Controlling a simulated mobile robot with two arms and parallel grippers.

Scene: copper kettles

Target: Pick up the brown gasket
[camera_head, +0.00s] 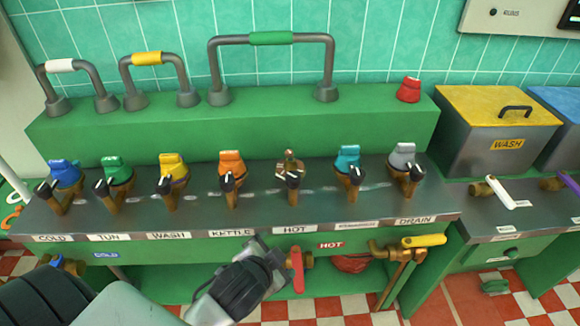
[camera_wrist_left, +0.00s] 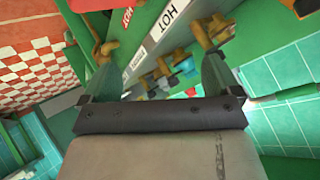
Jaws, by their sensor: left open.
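I cannot pick out a brown gasket for certain in either view. A brown and green piece sits on top of the HOT tap (camera_head: 290,163), unlike the plain coloured caps on the other taps; it is too small to identify. My left gripper (camera_head: 268,268) is low in front of the bench, beside the red lever (camera_head: 297,270). In the left wrist view its two fingers (camera_wrist_left: 157,72) are spread with nothing held between them. Taps and the HOT label (camera_wrist_left: 172,13) show beyond the fingers. My right gripper is in neither view.
The steel bench (camera_head: 250,208) carries a row of capped taps. A green ledge (camera_head: 130,135) with grey handles and a red cap (camera_head: 409,90) stands behind. A yellow-lidded WASH bin (camera_head: 497,150) is at right. A brass valve with a yellow lever (camera_head: 424,240) juts from the front.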

